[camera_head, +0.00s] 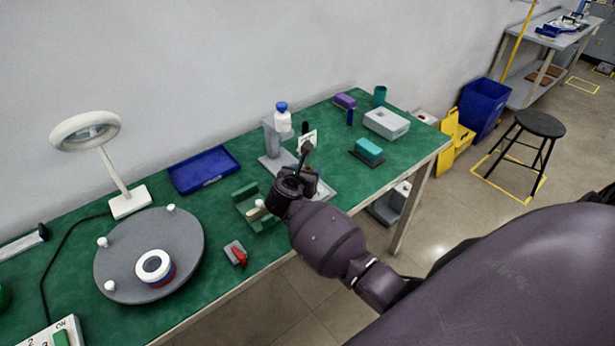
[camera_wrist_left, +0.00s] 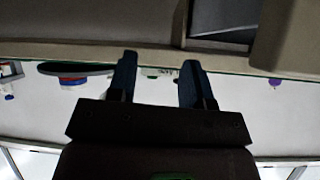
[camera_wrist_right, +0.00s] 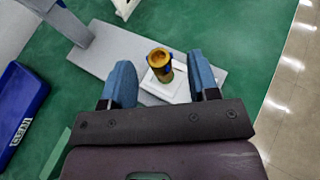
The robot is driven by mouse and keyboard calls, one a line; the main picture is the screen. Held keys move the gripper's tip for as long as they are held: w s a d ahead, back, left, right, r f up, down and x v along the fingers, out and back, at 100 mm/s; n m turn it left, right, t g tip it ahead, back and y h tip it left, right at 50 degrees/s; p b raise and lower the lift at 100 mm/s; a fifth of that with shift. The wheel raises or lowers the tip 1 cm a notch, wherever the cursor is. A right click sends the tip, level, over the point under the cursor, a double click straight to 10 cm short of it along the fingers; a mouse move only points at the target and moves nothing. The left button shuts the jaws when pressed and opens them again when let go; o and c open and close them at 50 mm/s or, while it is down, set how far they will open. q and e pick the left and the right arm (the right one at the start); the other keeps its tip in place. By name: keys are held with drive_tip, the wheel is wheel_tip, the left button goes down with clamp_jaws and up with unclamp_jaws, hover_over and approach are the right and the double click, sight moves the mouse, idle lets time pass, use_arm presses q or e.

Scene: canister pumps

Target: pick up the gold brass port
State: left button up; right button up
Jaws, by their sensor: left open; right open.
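The gold brass port (camera_wrist_right: 160,62) stands upright on a white square pad (camera_wrist_right: 172,86) on a grey plate (camera_wrist_right: 196,60) in the right wrist view. My right gripper (camera_wrist_right: 161,84) is open, with its blue fingers apart on either side of the port in that picture; I cannot tell the depth between them. In the head view my right gripper (camera_head: 306,166) is above the bench and hides the port. My left gripper (camera_wrist_left: 157,75) is open and empty in its wrist view, and it is outside the head view.
A grey stand (camera_head: 270,140) with a blue-capped white bottle (camera_head: 282,120) rises beside the right gripper. A green holder (camera_head: 247,203), a blue tray (camera_head: 203,170), a grey turntable (camera_head: 120,250) and a teal block (camera_head: 368,148) are around on the green bench.

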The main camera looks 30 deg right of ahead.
sight(309, 168)
drive_tip(key=shift+x, duration=2.5)
drive_tip(key=shift+a+f, duration=0.1)
drive_tip(key=c, duration=1)
